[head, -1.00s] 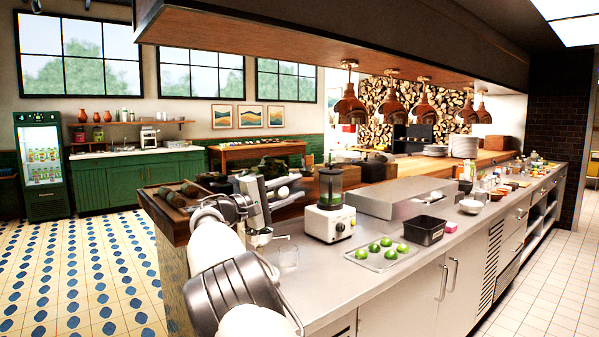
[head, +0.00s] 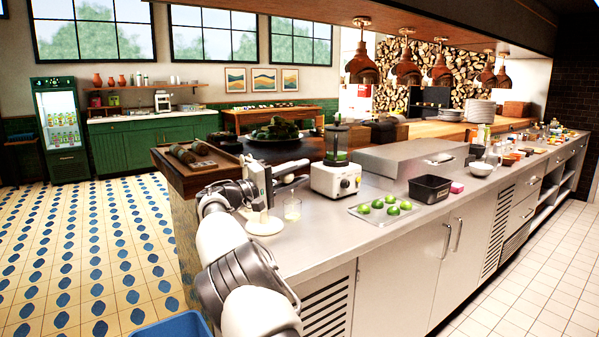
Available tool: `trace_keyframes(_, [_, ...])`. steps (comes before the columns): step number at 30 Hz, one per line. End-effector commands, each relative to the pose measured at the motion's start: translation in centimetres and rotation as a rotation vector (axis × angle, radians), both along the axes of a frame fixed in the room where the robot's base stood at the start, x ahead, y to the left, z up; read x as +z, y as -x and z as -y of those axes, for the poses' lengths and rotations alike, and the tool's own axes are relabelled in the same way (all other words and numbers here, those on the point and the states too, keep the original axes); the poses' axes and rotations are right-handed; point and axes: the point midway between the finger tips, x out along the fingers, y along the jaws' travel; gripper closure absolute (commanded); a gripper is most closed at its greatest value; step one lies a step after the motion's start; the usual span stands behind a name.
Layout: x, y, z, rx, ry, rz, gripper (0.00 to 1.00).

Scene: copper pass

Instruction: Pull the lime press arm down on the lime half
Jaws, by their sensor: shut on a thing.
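The lime press (head: 265,224) stands at the near left end of the steel counter, on a pale round base. Its grey arm (head: 291,166) slants up to the right from the upright part. My gripper (head: 264,187) is at the press, shut on the press arm; its fingertips are small and partly hidden by my own wrist. The lime half is not visible, hidden at the press. A small clear glass (head: 292,209) stands just right of the press base and looks pale yellowish inside.
A blender (head: 336,180) stands right of the press. A metal tray (head: 364,217) of green limes and a black bin (head: 430,189) are farther right. A wooden board (head: 190,171) lies behind left. A blue bin (head: 175,326) is on the floor. Tiled floor at left is clear.

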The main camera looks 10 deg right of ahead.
Motion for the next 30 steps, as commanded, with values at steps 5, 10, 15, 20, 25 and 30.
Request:
trace_keyframes(5, [-0.2, -0.1, -0.2, 0.004, 0.001, -0.007, 1.00])
trace_keyframes(10, [-0.1, -0.1, -0.2, 0.005, 0.001, -0.006, 0.52])
trace_keyframes(15, [0.0, -0.1, -0.1, 0.004, 0.001, -0.003, 0.52])
trace_keyframes(20, [0.0, 0.0, -0.2, 0.004, 0.001, -0.002, 0.52])
trace_keyframes(25, [-0.2, 0.6, -2.0, 0.007, 0.001, -0.003, 0.52])
trace_keyframes(30, [-0.7, 2.0, -5.7, 0.008, 0.001, -0.004, 0.52])
